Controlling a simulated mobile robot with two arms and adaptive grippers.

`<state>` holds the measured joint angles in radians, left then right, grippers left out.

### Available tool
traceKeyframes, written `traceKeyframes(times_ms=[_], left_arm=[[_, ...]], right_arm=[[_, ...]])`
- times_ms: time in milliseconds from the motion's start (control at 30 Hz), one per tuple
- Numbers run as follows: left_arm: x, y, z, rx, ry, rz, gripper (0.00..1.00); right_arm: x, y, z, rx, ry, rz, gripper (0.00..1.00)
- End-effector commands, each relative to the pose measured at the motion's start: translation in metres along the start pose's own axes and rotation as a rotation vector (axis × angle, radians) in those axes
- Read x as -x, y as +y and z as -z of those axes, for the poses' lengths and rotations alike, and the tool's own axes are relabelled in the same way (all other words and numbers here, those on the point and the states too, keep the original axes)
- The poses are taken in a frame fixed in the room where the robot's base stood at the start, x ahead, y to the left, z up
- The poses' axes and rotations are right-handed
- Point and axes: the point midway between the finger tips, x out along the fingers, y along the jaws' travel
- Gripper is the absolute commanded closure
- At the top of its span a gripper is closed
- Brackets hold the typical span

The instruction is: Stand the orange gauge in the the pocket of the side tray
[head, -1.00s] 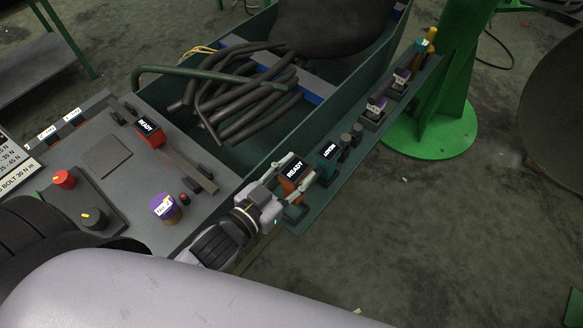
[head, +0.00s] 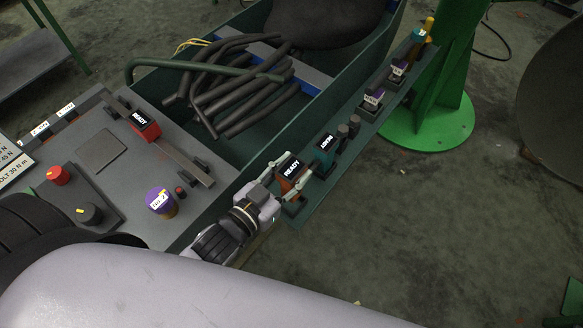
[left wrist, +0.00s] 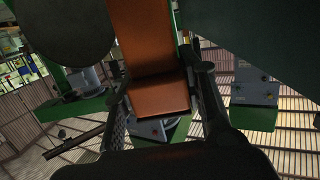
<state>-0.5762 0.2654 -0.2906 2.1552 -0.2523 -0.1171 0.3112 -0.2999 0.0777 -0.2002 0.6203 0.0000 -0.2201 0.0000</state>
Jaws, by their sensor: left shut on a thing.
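The orange gauge (head: 285,184) has a dark display reading READY. It stands nearly upright at the near end of the narrow green side tray (head: 314,208), over a dark pocket (head: 294,208). Its lower end is partly hidden, so I cannot tell how deep it sits. My left gripper (head: 289,178) is shut on the gauge, one finger on each side. In the left wrist view the orange gauge (left wrist: 158,92) fills the space between the fingers of my left gripper (left wrist: 160,85). My right gripper is not in view.
A teal gauge (head: 325,153) stands just beyond on the tray, close to my fingers. Dark pegs (head: 348,130), purple-labelled parts (head: 373,97) and a yellow-topped piece (head: 428,26) follow. A green bin with black hoses (head: 235,90) lies left. A grey bench holds a red READY gauge (head: 145,127).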

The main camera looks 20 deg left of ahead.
Motion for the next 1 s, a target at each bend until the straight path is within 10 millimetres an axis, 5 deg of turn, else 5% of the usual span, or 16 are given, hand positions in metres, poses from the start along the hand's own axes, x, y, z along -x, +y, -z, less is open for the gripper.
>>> traceKeyframes(times_ms=[1000], left_arm=[[-0.009,0.000,-0.052,0.001,0.006,0.000,1.00]], right_arm=[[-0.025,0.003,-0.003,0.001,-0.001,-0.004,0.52]])
